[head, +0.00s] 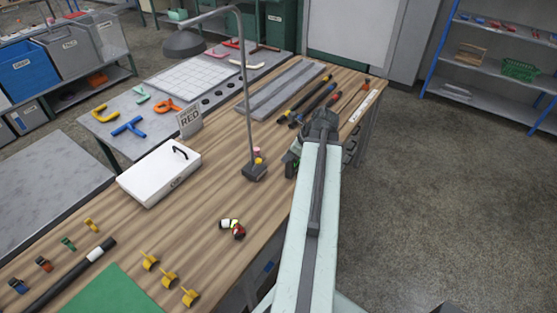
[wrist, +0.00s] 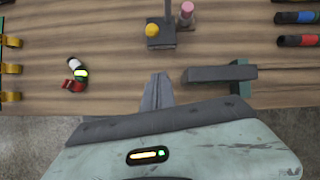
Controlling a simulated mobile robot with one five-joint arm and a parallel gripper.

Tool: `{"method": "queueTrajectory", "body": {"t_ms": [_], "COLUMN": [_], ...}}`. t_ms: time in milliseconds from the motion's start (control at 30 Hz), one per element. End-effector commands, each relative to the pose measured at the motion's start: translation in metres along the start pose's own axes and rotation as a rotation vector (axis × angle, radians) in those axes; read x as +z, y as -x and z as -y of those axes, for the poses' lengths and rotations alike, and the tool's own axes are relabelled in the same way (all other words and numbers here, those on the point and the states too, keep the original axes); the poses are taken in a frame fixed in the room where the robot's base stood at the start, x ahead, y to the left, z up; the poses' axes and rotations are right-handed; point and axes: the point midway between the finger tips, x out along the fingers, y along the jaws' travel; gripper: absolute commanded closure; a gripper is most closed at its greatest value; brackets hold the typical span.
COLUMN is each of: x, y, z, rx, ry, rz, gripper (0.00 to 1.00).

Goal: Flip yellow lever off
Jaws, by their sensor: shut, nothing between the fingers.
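A small round yellow piece (head: 258,161) sits on the dark base (head: 254,173) of the desk lamp; it also shows in the wrist view as a yellow knob (wrist: 152,30). No plain lever shape shows on it, and I cannot tell whether it is the lever or its position.
A pink cylinder (wrist: 187,13) stands beside the yellow knob. A white, yellow and red piece (head: 232,228) and several yellow clips (head: 168,278) lie nearer. Open floor (head: 450,200) is at right.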

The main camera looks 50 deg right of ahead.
Motion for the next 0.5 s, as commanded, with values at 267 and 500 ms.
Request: {"method": "queueTrajectory", "body": {"t_ms": [267, 500], "x": [-0.005, 0.020], "y": [-0.070, -0.090], "z": [0.000, 0.001], "rx": [0.002, 0.002], "ry": [0.003, 0.003], "rz": [0.000, 0.000], "gripper": [1.00, 1.00]}}
